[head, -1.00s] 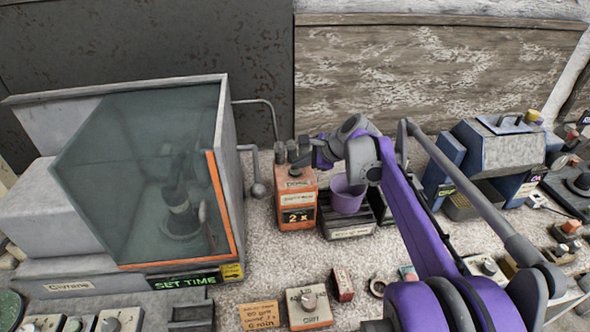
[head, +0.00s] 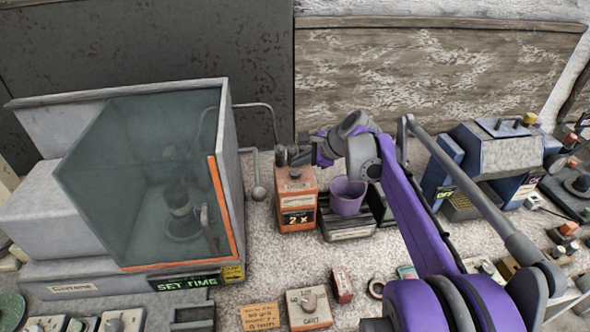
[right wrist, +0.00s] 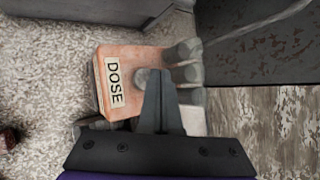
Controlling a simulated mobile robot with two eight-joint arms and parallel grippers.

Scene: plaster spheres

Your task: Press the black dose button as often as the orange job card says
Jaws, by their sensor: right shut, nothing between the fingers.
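The orange dose box (head: 297,200) stands at the middle of the bench, with a dark panel marked "2 x" on its front. The wrist view shows its "DOSE" label (right wrist: 114,84). The dark round dose button (head: 295,173) is on its top; in the wrist view the button (right wrist: 146,77) is partly covered by my fingers. My right gripper (head: 301,158) is shut and empty, its tips right at the button; I cannot tell whether they touch it. The orange job card (head: 261,317) lies at the front, its small print hard to read. My left gripper is out of view.
A glass-fronted cabinet (head: 150,180) with an orange edge stands to the left. A purple cup (head: 347,197) sits just right of the dose box. Several grey cylinders (right wrist: 186,72) stand close by my fingertips. A blue-grey machine (head: 497,150) stands at the right.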

